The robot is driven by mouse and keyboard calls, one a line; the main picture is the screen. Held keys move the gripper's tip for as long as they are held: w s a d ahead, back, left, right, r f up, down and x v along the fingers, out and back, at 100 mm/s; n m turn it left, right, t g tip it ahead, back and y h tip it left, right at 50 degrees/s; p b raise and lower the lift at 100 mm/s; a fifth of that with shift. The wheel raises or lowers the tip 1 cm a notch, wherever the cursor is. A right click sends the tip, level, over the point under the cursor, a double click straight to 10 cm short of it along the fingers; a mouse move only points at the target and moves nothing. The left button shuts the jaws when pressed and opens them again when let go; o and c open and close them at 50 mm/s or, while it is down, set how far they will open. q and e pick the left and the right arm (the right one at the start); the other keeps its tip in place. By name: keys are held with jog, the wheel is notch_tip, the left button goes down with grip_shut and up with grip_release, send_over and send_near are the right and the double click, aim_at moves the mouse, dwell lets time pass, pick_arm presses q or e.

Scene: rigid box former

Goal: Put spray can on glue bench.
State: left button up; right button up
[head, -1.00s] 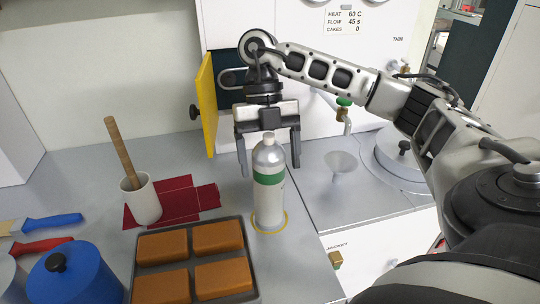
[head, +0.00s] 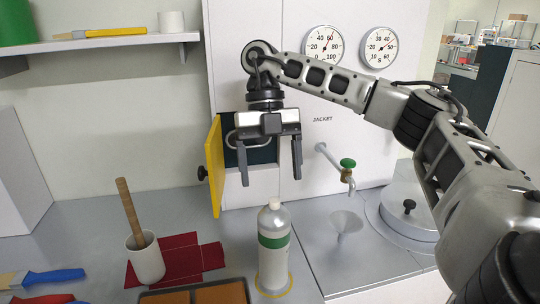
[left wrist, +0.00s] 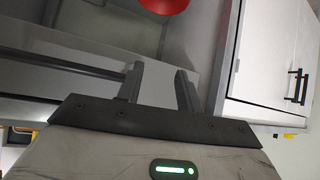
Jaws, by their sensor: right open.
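The spray can (head: 274,262) is a silver bottle with a green band and a pale cap. It stands upright inside a yellow ring on the grey bench (head: 88,225) in the head view. My right gripper (head: 270,180) is open and empty, fingers pointing down, above the can's top and apart from it. My left gripper (left wrist: 160,80) shows only in the left wrist view, with its two fingers apart and nothing between them.
A white cup (head: 146,262) with a wooden stick stands left of the can, by a dark red sheet (head: 190,262). A tray (head: 235,290) of brown blocks lies in front. A yellow door (head: 214,165) stands open behind. A funnel (head: 346,222) and tap (head: 347,170) are right.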

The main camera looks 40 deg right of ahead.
jog(key=shift+v, duration=0.95)
